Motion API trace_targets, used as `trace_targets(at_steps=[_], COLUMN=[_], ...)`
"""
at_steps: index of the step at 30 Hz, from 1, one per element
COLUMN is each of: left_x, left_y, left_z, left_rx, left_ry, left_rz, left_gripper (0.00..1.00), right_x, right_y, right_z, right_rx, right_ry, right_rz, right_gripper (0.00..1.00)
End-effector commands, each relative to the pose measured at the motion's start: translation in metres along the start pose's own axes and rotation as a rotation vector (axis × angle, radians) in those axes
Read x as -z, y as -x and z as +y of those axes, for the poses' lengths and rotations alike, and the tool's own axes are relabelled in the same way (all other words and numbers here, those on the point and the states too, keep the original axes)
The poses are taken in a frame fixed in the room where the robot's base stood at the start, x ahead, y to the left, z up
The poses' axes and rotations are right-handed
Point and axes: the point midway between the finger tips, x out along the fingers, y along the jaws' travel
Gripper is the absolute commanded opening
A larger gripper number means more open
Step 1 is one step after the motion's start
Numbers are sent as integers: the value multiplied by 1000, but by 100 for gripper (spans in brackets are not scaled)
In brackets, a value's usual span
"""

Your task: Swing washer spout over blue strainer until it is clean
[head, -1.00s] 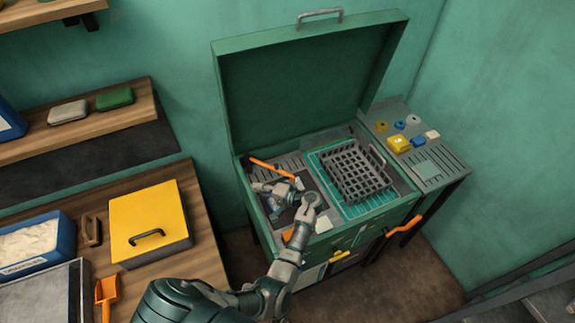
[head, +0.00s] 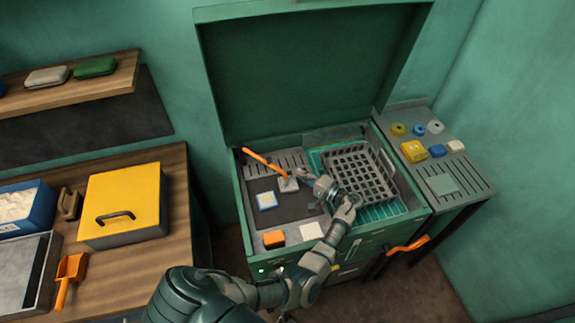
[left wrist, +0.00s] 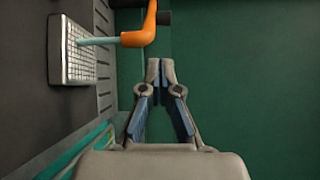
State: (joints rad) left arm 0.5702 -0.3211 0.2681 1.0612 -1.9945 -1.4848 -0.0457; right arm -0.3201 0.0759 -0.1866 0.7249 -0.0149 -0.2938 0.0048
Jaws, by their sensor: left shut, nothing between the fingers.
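The orange washer spout (head: 262,162) lies across the back left of the open green washer. Its tip is over a pale grey strainer (head: 288,184). In the left wrist view, a thin teal stream runs from the orange spout (left wrist: 139,36) onto the strainer's light mesh (left wrist: 76,52). The blue strainer (head: 266,201), a blue-edged pale square, lies to the left and front of the grey one, apart from the spout tip. My left gripper (head: 307,176) is shut and empty, just right of the grey strainer. It also shows in the left wrist view (left wrist: 160,62). My right gripper is out of view.
A dark basket (head: 365,172) fills the washer's right side. An orange block (head: 274,239) and a white block (head: 312,231) lie at its front. The green lid (head: 310,75) stands open behind. A side shelf (head: 445,185) holds small coloured items.

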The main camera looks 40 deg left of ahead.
Motion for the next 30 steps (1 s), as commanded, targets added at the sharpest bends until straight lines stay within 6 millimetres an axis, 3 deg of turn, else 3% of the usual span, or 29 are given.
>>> trace_targets(at_steps=[7,18,30], left_x=[-1,0,0], left_y=[-27,-88,-95], left_z=[-4,-2,-1], left_rx=[4,1,2], left_ry=[1,-1,-1], left_rz=[-2,0,2], left_gripper=[0,0,0], right_x=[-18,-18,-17], right_y=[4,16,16], right_z=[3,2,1], right_rx=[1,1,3], right_ry=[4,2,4], right_rz=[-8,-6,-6], right_gripper=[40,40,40])
